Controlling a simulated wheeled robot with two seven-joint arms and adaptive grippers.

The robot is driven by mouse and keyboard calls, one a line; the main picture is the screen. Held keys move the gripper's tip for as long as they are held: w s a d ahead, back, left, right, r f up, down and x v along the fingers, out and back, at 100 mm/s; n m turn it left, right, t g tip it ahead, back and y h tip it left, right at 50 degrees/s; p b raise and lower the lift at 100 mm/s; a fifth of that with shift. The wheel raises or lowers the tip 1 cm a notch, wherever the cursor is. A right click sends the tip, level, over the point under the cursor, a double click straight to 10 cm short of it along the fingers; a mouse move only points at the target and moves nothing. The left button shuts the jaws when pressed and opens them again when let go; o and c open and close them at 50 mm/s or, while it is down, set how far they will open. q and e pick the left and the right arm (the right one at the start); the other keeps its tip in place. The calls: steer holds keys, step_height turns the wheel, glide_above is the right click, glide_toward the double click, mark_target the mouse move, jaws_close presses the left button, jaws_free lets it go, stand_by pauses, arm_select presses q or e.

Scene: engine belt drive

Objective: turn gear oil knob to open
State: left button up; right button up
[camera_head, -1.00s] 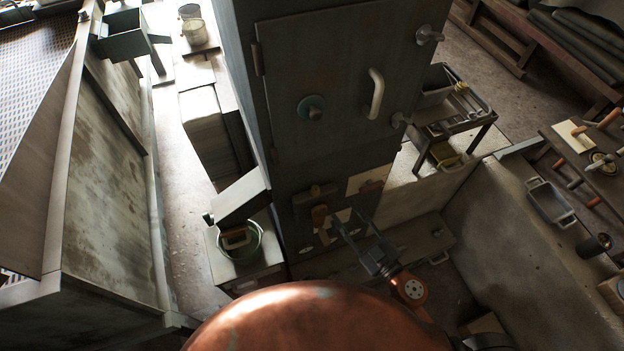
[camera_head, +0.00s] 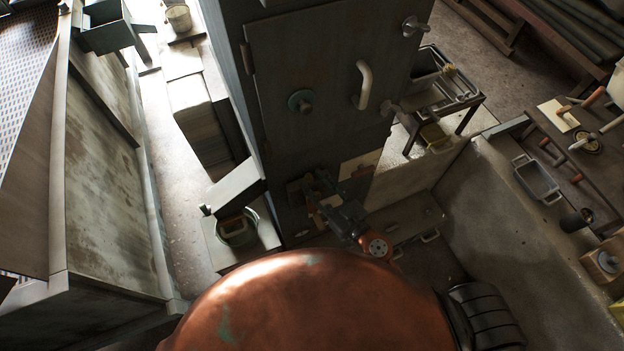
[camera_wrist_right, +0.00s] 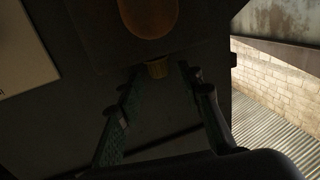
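A dark panel (camera_head: 290,218) on the grey cabinet's lower front carries small brown fittings, partly hidden behind my right gripper (camera_head: 318,186). I cannot tell the gear oil knob apart there by any label. In the right wrist view, a rounded orange-brown part (camera_wrist_right: 150,14) shows at the top, with a small dull yellow piece (camera_wrist_right: 158,68) below it. My right gripper (camera_wrist_right: 160,78) has its two fingers apart, one on each side of the yellow piece. No contact can be made out in the dim light. My left gripper is not in view.
The cabinet door (camera_head: 325,55) above has a round teal knob (camera_head: 301,101) and a pale handle (camera_head: 363,85). A stand with a green-rimmed pot (camera_head: 238,228) is left of the panel. A cart (camera_head: 450,95) and a tool table (camera_head: 585,150) are to the right.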

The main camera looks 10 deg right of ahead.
steer(key=shift+w+a, duration=0.15)
steer(key=shift+w, duration=0.1)
jaws_close()
stand_by(0.3)
